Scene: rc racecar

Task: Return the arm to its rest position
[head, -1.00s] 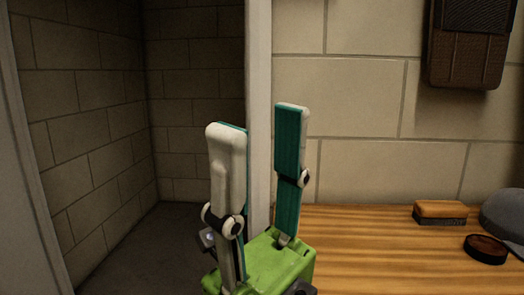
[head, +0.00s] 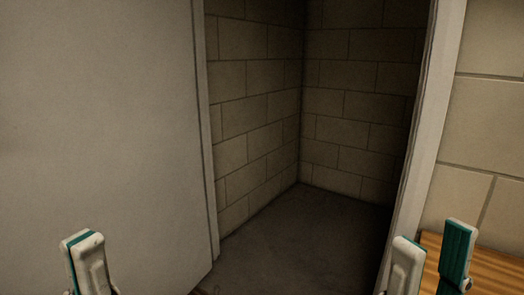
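My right gripper (head: 435,240) is at the lower right, in front of the doorway's right edge and a wooden surface. Its two white and teal fingers point up with a gap between them, and nothing shows between them. My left gripper (head: 86,262) is at the lower left, in front of a plain pale panel. Only the upper part of its white and teal fingers shows, seen nearly edge-on, so its opening cannot be judged. The lower parts of both grippers and the arms are cut off by the frame's bottom edge.
An open doorway with a dark floor (head: 295,240) and block walls (head: 250,110) lies in the middle. A pale panel (head: 100,120) fills the left. A wooden surface (head: 498,272) shows at the lower right, below a block wall (head: 495,130). The doorway floor looks clear.

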